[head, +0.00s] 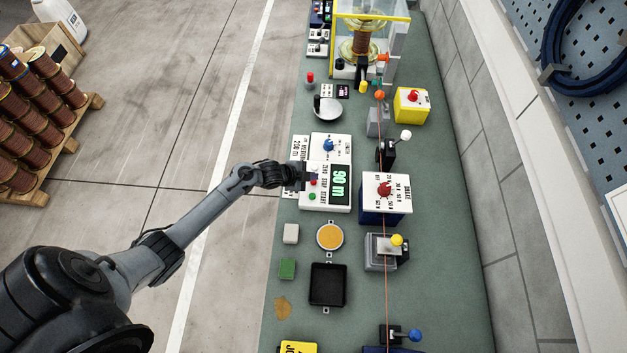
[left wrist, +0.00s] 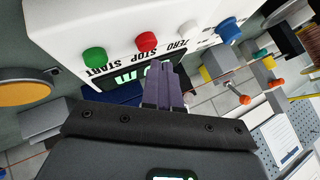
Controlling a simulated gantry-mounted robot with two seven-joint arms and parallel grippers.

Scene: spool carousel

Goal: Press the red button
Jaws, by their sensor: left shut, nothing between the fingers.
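The white counter box (head: 340,150) with a green "90 m" display lies on the bench in the head view. Its red button (head: 313,182), labelled STOP, sits between a green button (head: 311,197) and a white one. The red button shows clearly in the left wrist view (left wrist: 146,41). My left gripper (head: 304,175) is shut and empty over the button side of the box. In the left wrist view its fingertips (left wrist: 161,66) appear near the STOP and ZERO labels; I cannot tell whether they touch. A second red button (head: 413,96) sits on a yellow box.
A blue knob (head: 328,146) is on the same counter box. A brake box (head: 402,207) with a red knob stands to its right. A thin wire runs along the bench. A black tray (head: 328,285) and an orange-topped disc (head: 330,237) lie nearer.

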